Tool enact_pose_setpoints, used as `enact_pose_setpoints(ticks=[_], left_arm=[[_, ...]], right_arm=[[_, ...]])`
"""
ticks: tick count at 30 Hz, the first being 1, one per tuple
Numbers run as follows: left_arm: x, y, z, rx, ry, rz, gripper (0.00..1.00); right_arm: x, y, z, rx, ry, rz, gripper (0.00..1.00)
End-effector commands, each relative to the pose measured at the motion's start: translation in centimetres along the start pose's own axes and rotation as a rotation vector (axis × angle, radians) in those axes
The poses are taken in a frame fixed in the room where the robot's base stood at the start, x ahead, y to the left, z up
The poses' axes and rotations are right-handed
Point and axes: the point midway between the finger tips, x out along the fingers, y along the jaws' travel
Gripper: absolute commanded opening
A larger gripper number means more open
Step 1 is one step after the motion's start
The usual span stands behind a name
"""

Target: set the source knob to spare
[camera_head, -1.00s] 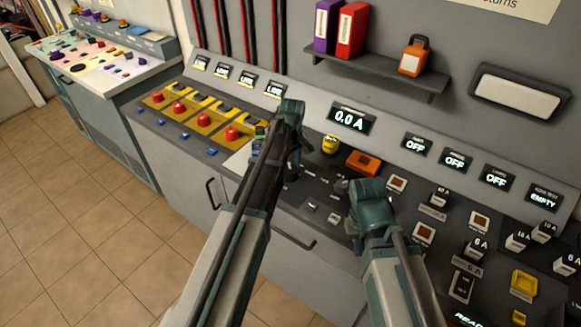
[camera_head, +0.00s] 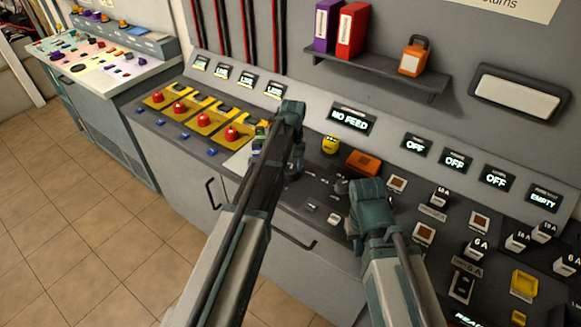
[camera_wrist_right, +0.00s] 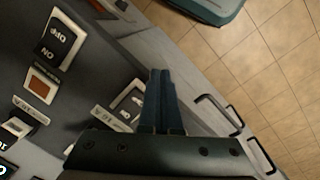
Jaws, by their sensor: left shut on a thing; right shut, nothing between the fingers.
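My left gripper (camera_head: 296,164) points down at the dark console top and is shut. Its jaws and wrist cover what it grips, seemingly the source knob, so the knob's pointer and marks are hidden. The feed display (camera_head: 352,119) on the sloped back panel reads NO FEED. My right gripper (camera_head: 356,238) is shut and empty over the front part of the console; its closed fingers also show in the right wrist view (camera_wrist_right: 163,100), beside a small switch plate (camera_wrist_right: 127,104).
A yellow knob (camera_head: 331,145) and an orange block (camera_head: 363,163) stand behind the grippers. Red buttons on yellow plates (camera_head: 204,119) lie to the left. Switches and breakers crowd the right side. A shelf (camera_head: 380,74) with binders hangs above.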

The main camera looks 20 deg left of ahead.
Motion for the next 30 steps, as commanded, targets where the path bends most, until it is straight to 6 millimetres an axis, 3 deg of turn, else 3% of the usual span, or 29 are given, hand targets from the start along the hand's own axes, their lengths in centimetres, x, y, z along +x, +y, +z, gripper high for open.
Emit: enact_pose_setpoints(ticks=[30], left_arm=[[0.07, -0.15, 0.24, 0.896, 0.022, 0.0, 0.07]], right_arm=[[0.07, -0.01, 0.0, 0.0, 0.0, 0.0, 0.0]])
